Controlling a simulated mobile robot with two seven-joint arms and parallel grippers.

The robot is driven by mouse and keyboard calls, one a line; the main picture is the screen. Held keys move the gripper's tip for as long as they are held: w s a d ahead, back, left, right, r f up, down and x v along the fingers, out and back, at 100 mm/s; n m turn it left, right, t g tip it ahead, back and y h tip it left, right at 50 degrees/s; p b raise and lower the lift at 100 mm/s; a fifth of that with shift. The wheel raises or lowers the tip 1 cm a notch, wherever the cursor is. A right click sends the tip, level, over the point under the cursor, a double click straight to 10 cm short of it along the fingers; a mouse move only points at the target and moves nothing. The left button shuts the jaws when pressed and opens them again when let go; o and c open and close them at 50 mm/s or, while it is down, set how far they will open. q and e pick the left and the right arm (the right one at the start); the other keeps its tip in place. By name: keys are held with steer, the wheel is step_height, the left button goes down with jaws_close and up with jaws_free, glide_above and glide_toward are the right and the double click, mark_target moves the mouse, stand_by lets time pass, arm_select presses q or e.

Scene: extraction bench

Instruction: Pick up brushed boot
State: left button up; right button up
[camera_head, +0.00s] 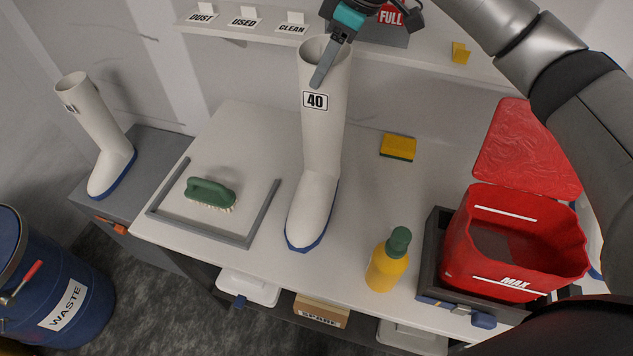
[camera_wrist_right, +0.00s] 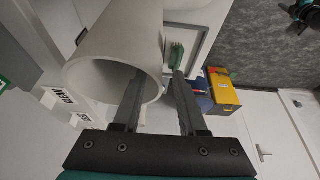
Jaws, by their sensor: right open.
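A tall white boot with a blue sole and a "40" label (camera_head: 322,150) stands upright on the white bench. Its open top fills the left of the right wrist view (camera_wrist_right: 105,55). My right gripper (camera_head: 322,72) is open at the boot's top. In the wrist view, one finger of this gripper (camera_wrist_right: 158,78) overlaps the opening and the other is outside, with the rim wall between them; contact is unclear. A second white boot (camera_head: 103,130) stands on a grey surface at left. A dark and teal part in the wrist view's top right corner looks like my left gripper (camera_wrist_right: 304,14); its jaws are unclear.
A green brush (camera_head: 210,193) lies inside a grey frame (camera_head: 232,238) left of the boot. A yellow bottle (camera_head: 387,262), a yellow sponge (camera_head: 398,147) and a red bin (camera_head: 462,240) are to the right. A shelf with cards (camera_head: 270,35) runs behind.

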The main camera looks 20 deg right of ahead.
steer(key=shift+p+x, duration=0.3)
steer(key=shift+x, duration=2.6)
steer(key=shift+a, duration=0.1)
jaws_close()
steer(key=shift+r, duration=0.2)
